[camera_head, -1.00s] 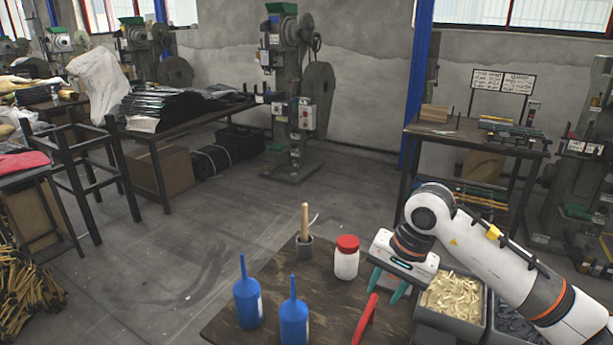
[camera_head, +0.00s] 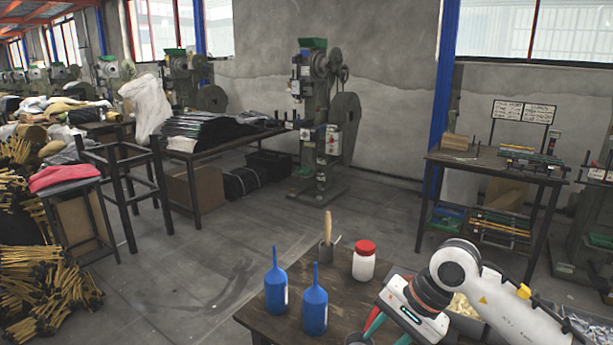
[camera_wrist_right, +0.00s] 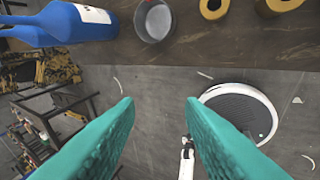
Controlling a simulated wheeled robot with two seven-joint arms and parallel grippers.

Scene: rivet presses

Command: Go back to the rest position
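My right gripper (camera_head: 388,332) is at the bottom of the head view, over the right part of the wooden table (camera_head: 345,290). In the right wrist view its two green fingers (camera_wrist_right: 160,110) are spread wide with nothing between them. My left gripper is in neither current view. No mark of the rest position shows.
A bin (camera_head: 467,322) is partly behind my right arm. A rivet press (camera_head: 322,130) stands beyond open floor.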

